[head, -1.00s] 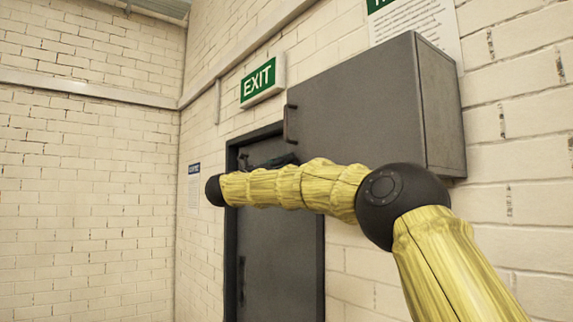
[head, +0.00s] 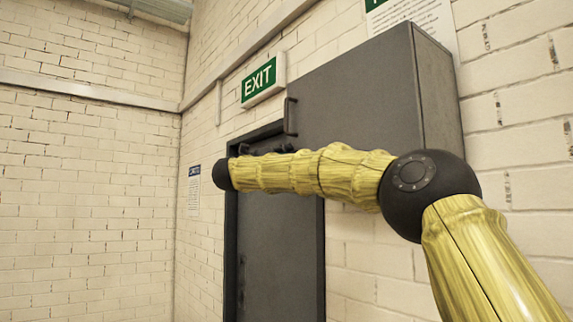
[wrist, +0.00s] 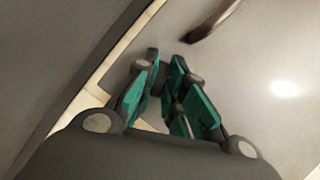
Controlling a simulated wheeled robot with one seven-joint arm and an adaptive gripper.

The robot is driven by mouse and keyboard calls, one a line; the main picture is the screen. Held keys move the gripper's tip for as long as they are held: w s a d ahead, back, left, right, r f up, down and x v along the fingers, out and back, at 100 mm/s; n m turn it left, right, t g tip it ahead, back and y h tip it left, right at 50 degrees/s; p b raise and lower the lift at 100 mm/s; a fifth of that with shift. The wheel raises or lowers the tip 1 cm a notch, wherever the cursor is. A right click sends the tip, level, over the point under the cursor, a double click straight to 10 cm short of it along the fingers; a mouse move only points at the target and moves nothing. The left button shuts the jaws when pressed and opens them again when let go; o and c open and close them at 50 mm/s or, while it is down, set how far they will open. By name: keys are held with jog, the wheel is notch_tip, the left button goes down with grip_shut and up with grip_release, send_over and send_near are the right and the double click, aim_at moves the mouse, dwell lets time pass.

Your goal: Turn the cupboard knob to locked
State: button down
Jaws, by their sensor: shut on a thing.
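The grey wall cupboard (head: 355,85) hangs on the brick wall right of the exit sign, with a dark bar handle (head: 290,116) on its left edge. My gripper (wrist: 166,66) has teal-sided fingers, closed in front of the pale, shiny cupboard face in the wrist view. A small dark piece, apparently the knob (wrist: 157,84), shows between the fingers; its shape and turn angle are mostly hidden. The bar handle also shows in the wrist view (wrist: 214,22), apart from the fingers. In the head view my gripper is mostly hidden behind my yellow arm, below the handle.
A dark grey door (head: 275,250) in a dark frame stands below and left of the cupboard. An exit sign (head: 263,81) is above it. A notice (head: 420,22) hangs above the cupboard. The brick wall at left (head: 85,200) is clear.

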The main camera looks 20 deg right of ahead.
jog(key=shift+s+d+r+n+t+y+p, duration=0.15)
jog(key=shift+n+y+p, duration=0.9)
jog(key=shift+n, duration=1.4)
jog(key=shift+w+a+r+n+t+y+p, duration=0.15)
jog(key=shift+n+y+p, duration=0.85)
jog(key=shift+n, duration=1.5)
jog(key=shift+s+d+r+n+t+y+p, duration=0.15)
jog(key=shift+n+y+p, duration=0.9)
jog(key=shift+n, duration=1.4)
jog(key=shift+h+p, duration=0.3)
jog(key=shift+f, duration=0.1)
jog(key=c, duration=1.5)
grip_release()
jog(key=shift+f, duration=0.15)
jog(key=shift+f, duration=0.1)
